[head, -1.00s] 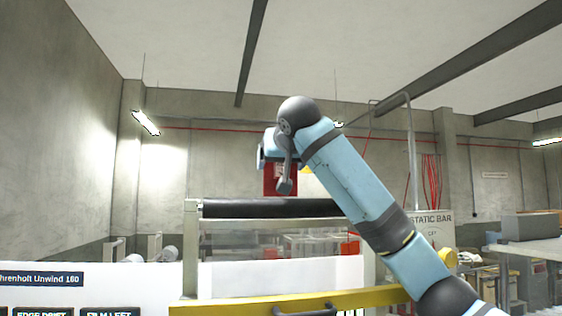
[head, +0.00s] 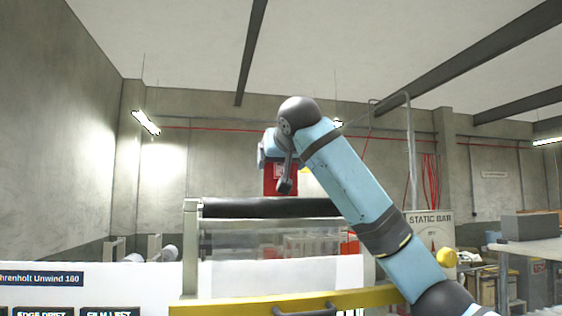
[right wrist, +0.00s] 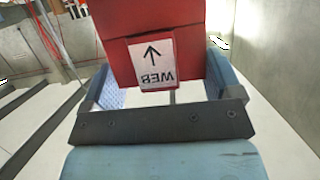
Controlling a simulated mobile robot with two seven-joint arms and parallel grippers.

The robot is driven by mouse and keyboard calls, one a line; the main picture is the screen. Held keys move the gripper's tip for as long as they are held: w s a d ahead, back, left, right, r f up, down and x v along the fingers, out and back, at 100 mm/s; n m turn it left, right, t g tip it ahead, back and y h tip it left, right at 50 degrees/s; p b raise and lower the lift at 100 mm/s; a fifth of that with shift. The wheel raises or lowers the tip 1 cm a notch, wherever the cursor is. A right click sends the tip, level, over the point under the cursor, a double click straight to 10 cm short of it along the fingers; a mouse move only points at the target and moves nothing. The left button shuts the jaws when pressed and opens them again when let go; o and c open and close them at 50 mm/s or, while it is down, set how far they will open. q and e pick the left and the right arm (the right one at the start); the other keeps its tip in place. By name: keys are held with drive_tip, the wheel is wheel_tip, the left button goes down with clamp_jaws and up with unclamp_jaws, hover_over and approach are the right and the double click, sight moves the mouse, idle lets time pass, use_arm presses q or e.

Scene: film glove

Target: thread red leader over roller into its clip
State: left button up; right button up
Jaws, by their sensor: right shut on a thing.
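The red leader (head: 274,186) hangs upright just above and behind the black roller (head: 265,208) in the head view. In the right wrist view the red leader (right wrist: 128,28) bears a white label with an arrow and the word WEB. My right gripper (right wrist: 160,75) is shut on the leader, a blue finger at each side. In the head view my right gripper (head: 270,150) is above the roller, partly hidden by my wrist. A clear, film-like sheet (head: 265,240) shows below the roller. I cannot make out the clip. My left gripper is out of view.
A yellow bar (head: 255,305) with a dark handle crosses the front below the roller. A white panel with dark labels (head: 42,280) is at lower left. A STATIC BAR sign (head: 430,222) and a bench (head: 535,248) stand at right.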

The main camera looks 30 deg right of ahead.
drive_tip(key=shift+f+b, duration=1.45)
drive_tip(key=shift+f, duration=0.7)
drive_tip(key=o, duration=0.7)
drive_tip(key=shift+o, duration=0.2)
drive_tip(key=b+v, duration=0.3)
drive_tip(key=v, duration=1.1)
drive_tip(key=shift+b, duration=0.3)
drive_tip(key=shift+d, duration=0.1)
